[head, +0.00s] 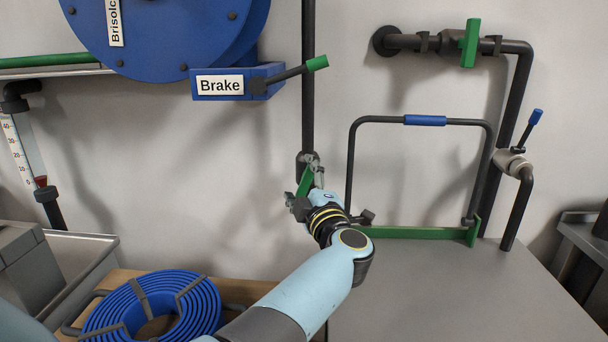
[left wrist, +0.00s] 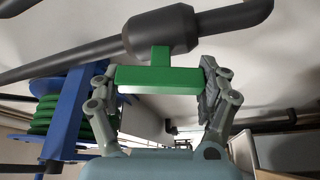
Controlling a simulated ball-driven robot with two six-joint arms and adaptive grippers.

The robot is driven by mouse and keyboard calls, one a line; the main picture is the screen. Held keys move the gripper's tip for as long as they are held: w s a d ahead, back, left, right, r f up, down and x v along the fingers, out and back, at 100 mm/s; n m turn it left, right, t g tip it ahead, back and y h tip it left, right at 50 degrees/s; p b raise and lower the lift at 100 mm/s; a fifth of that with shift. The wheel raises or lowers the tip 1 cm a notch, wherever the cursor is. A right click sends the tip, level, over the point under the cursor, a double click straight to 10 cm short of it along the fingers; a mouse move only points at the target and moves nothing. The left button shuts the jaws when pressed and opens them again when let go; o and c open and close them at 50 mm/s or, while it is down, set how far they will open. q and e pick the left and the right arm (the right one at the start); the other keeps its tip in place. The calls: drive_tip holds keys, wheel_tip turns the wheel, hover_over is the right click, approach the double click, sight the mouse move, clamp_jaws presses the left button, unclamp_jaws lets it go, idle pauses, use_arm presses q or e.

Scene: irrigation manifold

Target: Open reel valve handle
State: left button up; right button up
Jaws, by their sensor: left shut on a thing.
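The reel valve handle is a green bar (head: 305,182) on the dark vertical pipe (head: 308,100) below the blue reel. In the left wrist view the bar (left wrist: 158,80) stands out on a short green stem from the dark valve body (left wrist: 160,28). There the bar lies roughly along the pipe. My left gripper (head: 308,178) is shut on the bar, with one finger at each end of it, as the left wrist view (left wrist: 160,88) shows. In the head view my gripper partly hides the bar and the valve body. My right gripper is not in view.
The blue reel (head: 165,35) and its brake box (head: 262,75) with a green-tipped lever (head: 316,63) are above left. To the right are a bent frame with a blue grip (head: 424,120), a green-handled valve (head: 470,42) and a blue-tipped lever (head: 535,118). A coiled blue hose (head: 195,305) lies low left.

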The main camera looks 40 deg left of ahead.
use_arm(q)
drive_tip(key=n+g+h+p, duration=0.1)
drive_tip(key=n+p, duration=0.1)
drive_tip(key=n, duration=0.2)
drive_tip(key=shift+f, duration=0.1)
drive_tip(key=shift+n, duration=0.3)
idle(0.4)
drive_tip(key=o, duration=1.1)
drive_tip(key=shift+o, duration=0.2)
